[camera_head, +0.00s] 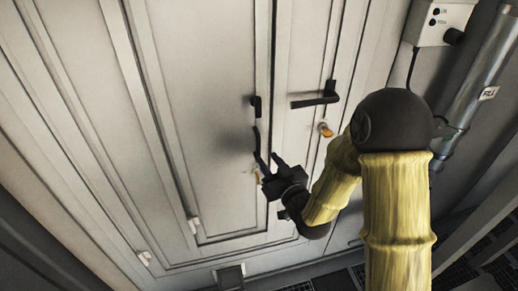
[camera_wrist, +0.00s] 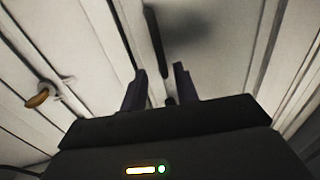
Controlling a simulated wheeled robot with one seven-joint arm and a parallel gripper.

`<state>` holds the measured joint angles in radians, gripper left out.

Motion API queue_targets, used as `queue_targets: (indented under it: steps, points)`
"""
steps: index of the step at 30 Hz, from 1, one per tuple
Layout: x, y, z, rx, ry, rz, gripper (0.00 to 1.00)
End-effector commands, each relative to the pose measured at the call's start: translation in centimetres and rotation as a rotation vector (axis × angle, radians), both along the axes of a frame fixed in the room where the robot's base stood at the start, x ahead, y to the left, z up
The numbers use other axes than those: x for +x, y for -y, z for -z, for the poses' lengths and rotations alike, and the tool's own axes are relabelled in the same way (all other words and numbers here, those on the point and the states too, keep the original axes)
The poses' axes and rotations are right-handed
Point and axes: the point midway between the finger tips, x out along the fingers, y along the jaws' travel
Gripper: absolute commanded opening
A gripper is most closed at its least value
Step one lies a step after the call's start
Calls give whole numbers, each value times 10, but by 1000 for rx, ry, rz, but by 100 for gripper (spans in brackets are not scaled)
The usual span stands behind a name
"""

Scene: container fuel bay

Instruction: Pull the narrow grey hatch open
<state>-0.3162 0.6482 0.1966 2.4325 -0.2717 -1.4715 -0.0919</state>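A tall grey hatch panel (camera_head: 205,110) fills the middle of the head view, and a slimmer grey panel (camera_head: 300,60) adjoins it on the right. I cannot tell for sure which is the narrow hatch. Both look closed. A black upright bar handle (camera_head: 257,138) sits at the tall panel's right edge; it also shows in the wrist view (camera_wrist: 155,40). My gripper (camera_head: 268,160) is open at the handle's lower end. In the wrist view the fingers (camera_wrist: 160,84) stand apart, with the bar's end appearing between them. Contact is not clear.
A black lever handle (camera_head: 316,101) and an orange fitting (camera_head: 326,129) are on the slimmer panel. A grey switch box (camera_head: 440,22) and a metal pipe (camera_head: 480,80) stand at the right. Dark grating (camera_head: 480,255) lies at lower right.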

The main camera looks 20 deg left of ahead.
Motion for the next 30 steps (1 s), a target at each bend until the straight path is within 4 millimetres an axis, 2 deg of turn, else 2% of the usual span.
queue_targets:
  steps: [13, 25, 26, 30]
  points:
    - [45, -43, -3, 1, 1, -1, 30]
    - [53, -49, 0, -1, -1, 0, 30]
    - [53, -49, 0, -1, -1, 0, 28]
    - [53, -49, -1, 0, 0, 0, 1]
